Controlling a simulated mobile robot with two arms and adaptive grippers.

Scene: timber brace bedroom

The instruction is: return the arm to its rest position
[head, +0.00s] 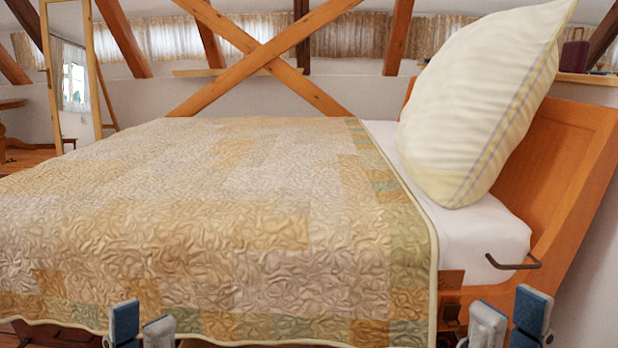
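My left gripper (141,328) shows at the bottom edge, left of the middle. Its two blue-and-grey fingertips stand apart with nothing visible between them. My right gripper (507,322) shows at the bottom right, also with its fingertips apart and no object visible between them. Both grippers are in front of the near side of the bed. The rest of both arms is out of the frame.
The bed with its patchwork quilt (220,210) fills the middle. A pale pillow (480,100) leans upright by the wooden headboard (560,160). A dark metal handle (514,264) juts near the mattress corner. Crossed timber braces (262,55) and a standing mirror (72,75) are behind.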

